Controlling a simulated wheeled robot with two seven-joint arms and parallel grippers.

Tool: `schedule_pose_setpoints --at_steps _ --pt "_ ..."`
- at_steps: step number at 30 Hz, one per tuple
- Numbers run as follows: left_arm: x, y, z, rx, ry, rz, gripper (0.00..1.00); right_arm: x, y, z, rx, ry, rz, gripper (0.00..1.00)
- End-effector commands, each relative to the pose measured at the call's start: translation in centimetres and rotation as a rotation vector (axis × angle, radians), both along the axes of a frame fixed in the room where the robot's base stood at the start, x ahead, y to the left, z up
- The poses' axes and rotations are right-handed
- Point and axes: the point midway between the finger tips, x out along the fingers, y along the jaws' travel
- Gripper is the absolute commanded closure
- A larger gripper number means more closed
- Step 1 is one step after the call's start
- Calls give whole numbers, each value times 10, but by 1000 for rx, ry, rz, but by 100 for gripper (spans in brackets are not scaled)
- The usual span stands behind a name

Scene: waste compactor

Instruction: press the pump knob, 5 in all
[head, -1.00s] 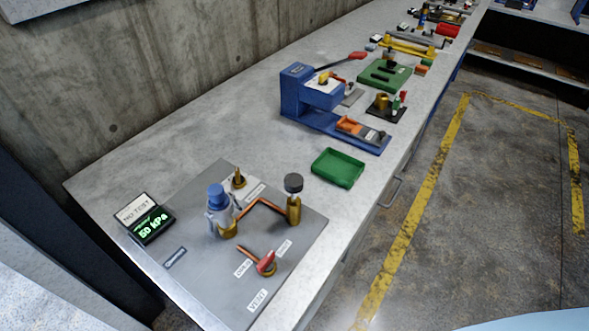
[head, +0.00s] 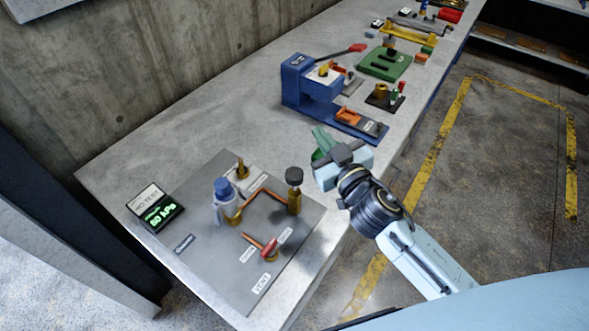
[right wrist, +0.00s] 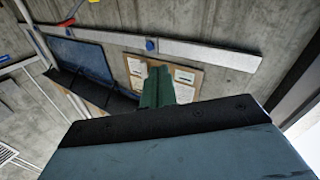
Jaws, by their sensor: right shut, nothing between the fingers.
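The pump knob (head: 294,175) is a dark round cap on an upright brass cylinder, at the right back of the grey panel (head: 205,272) in the head view. It stands raised above the cylinder, with nothing touching it. My right gripper (head: 322,135) has green fingers, which are shut and empty. The right wrist view shows the shut green fingers (right wrist: 156,88) against the wall, without the knob. My left gripper is not in view.
A blue press (head: 300,85) stands farther along the bench. The bench's left back area is clear.

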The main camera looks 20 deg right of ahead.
Motion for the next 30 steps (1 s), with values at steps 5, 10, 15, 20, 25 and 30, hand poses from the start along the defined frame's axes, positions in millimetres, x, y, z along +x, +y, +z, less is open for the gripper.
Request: schedule_pose_setpoints --at_steps 5,10,15,20,25,30 --pt "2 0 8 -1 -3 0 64 -5 76 100 -97 -302 448 100" --pt "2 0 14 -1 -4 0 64 -35 128 110 -352 -248 884 100" --pt "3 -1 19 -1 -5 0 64 -37 114 75 -661 60 1027 100" --pt "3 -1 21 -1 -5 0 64 -24 76 57 -838 312 950 100" --pt "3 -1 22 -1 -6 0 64 -17 55 51 -899 421 879 100" --pt "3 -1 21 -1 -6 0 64 -17 53 51 -901 432 873 100"
